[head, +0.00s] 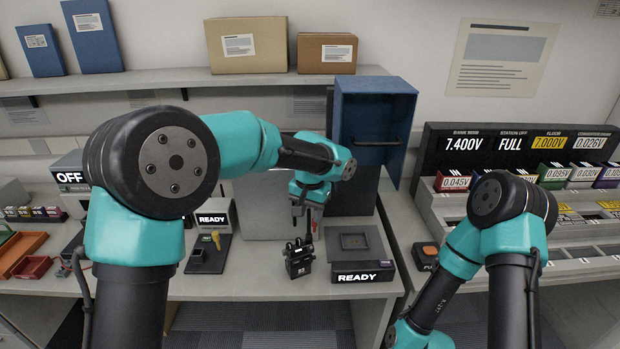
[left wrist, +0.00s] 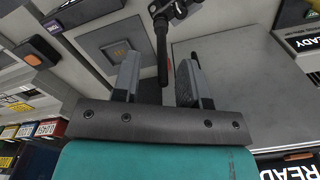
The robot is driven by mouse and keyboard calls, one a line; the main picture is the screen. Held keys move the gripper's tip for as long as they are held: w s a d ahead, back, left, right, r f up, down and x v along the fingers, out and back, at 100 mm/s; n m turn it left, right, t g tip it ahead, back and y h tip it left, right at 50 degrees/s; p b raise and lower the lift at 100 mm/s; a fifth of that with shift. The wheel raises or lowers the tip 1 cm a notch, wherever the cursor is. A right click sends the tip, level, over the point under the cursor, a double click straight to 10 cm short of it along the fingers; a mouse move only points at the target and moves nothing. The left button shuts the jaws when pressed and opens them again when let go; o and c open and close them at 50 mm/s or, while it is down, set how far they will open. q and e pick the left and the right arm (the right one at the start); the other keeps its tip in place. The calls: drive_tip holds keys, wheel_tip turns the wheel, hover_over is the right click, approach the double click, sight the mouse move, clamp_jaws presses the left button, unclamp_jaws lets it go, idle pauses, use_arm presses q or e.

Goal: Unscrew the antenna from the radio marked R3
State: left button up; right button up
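A small black radio (head: 299,260) stands on the grey bench near the middle of the head view. Its marking is too small to read. Part of it also shows at the top of the left wrist view (left wrist: 176,9). A black rod antenna (left wrist: 162,58) extends from it between the fingers of my left gripper (left wrist: 158,60). The fingers are apart, with a gap on each side of the antenna. In the head view my left gripper (head: 307,207) points down just above the radio. My right gripper is out of view; only that arm shows.
A grey pad block marked READY (head: 363,277) stands right of the radio. A dark stand with a yellow piece (head: 208,252) is to the left. A blue open cabinet (head: 373,120) rises behind. A rack with coloured labelled packs (head: 455,183) is at right.

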use_arm(q)
wheel_tip(320, 180, up, 16)
drive_tip(key=shift+r, duration=0.15)
idle(0.3)
drive_tip(key=shift+s, duration=0.1)
drive_tip(key=m, duration=0.2)
drive_tip(key=f+m, duration=0.1)
drive_tip(key=m, duration=0.1)
drive_tip(key=f+m, duration=0.1)
drive_tip(key=m, duration=0.1)
drive_tip(key=shift+w+a, duration=0.25)
drive_tip(key=shift+w, duration=0.15)
hover_over(309, 234)
drive_tip(key=f, duration=1.7)
drive_tip(key=shift+w+f, duration=0.2)
drive_tip(key=shift+w, duration=0.1)
drive_tip(key=shift+c, duration=0.2)
clamp_jaws()
